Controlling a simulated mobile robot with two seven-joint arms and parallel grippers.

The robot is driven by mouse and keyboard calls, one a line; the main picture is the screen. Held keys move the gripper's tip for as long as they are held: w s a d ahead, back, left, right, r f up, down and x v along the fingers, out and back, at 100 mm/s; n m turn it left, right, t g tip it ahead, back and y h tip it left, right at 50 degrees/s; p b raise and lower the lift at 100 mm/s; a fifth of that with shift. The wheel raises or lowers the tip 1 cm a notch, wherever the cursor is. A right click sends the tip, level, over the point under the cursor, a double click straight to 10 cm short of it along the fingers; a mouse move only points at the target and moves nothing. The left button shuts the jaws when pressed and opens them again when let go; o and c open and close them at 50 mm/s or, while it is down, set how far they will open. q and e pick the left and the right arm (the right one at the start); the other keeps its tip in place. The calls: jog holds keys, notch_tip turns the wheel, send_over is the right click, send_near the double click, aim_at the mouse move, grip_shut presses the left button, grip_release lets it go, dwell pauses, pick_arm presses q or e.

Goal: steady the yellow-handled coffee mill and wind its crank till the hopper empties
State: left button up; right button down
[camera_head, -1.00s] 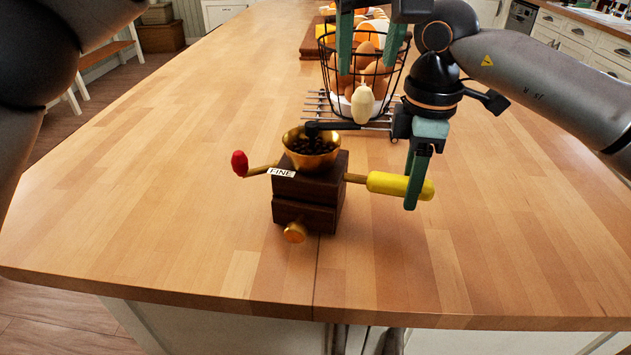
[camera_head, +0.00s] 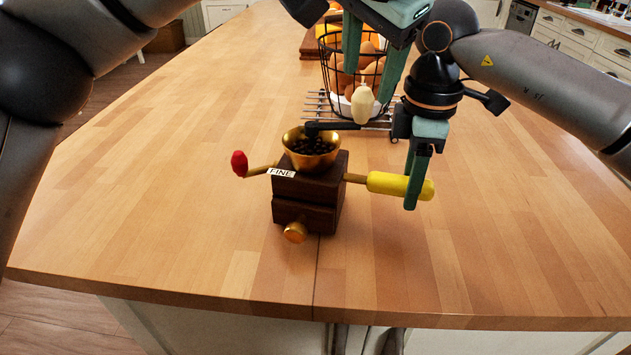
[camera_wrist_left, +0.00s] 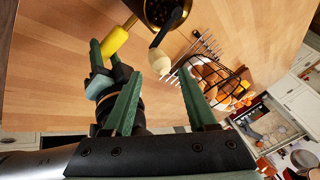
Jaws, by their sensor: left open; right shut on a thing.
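The coffee mill (camera_head: 308,195) stands upright on the island, a dark wooden box with a "FINE" label. Dark beans lie in its brass hopper (camera_head: 312,160); the hopper also shows in the left wrist view (camera_wrist_left: 165,12). My right gripper (camera_head: 411,205) is shut on the yellow handle (camera_head: 385,183) at the mill's right. The black crank (camera_head: 335,126) reaches right from the hopper to an upright cream knob (camera_head: 362,104). My left gripper (camera_head: 367,86) is open above the knob. In the left wrist view the knob (camera_wrist_left: 160,62) appears between the fingertips; contact is unclear.
A wire basket of eggs (camera_head: 340,75) stands on a wire rack (camera_head: 318,104) just behind the crank. A red knob (camera_head: 239,163) on a brass rod sticks out at the mill's left. The wooden top is clear to the left and in front.

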aim_at(365, 91)
pick_arm(q)
jog(key=shift+x, duration=3.25)
jog(key=shift+c, duration=0.3)
grip_shut()
